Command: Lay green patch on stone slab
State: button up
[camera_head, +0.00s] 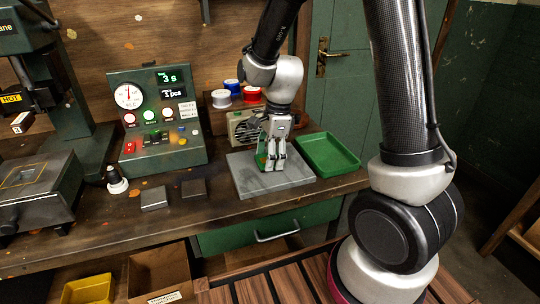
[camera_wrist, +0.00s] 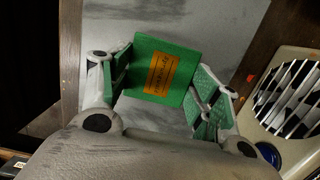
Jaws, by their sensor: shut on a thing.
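The green patch (camera_wrist: 155,62) is a flat green piece with an orange label, seen between my fingers in the wrist view. In the head view only a bit of green (camera_head: 261,160) shows beside my fingers. My gripper (camera_head: 272,167) points down over the grey stone slab (camera_head: 296,183), and is shut on the patch. The slab also fills the background of the wrist view (camera_wrist: 225,22). I cannot tell whether the patch touches the slab. My fingers (camera_wrist: 160,88) hide part of the patch in the head view.
A green tray (camera_head: 328,155) stands right of the slab. A fan-like box (camera_head: 240,128) and thread spools (camera_head: 221,98) are behind it. A green control panel (camera_head: 158,120), two dark blocks (camera_head: 154,198) and a press (camera_head: 62,100) are to the left.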

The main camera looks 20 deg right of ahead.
jog(key=shift+f, duration=0.15)
jog(key=o, duration=1)
notch_tip(320, 180, up, 12)
jog(key=d, duration=0.2)
jog(key=s+d+r+n+t, duration=0.1)
jog(key=s+d+r+n, duration=0.2)
jog(key=s+n, duration=0.3)
jog(key=s+d+r+n+t+h, duration=0.1)
jog(key=s+d+r+n, duration=0.2)
jog(key=s+d+n, duration=0.2)
jog(key=s+d+r+n+t, duration=0.2)
jog(key=s+d+r+n, duration=0.1)
jog(key=s+n, duration=0.4)
jog(key=shift+s+d+h, duration=0.4)
jog(key=shift+s+d, duration=0.2)
jog(key=shift+d, duration=0.05)
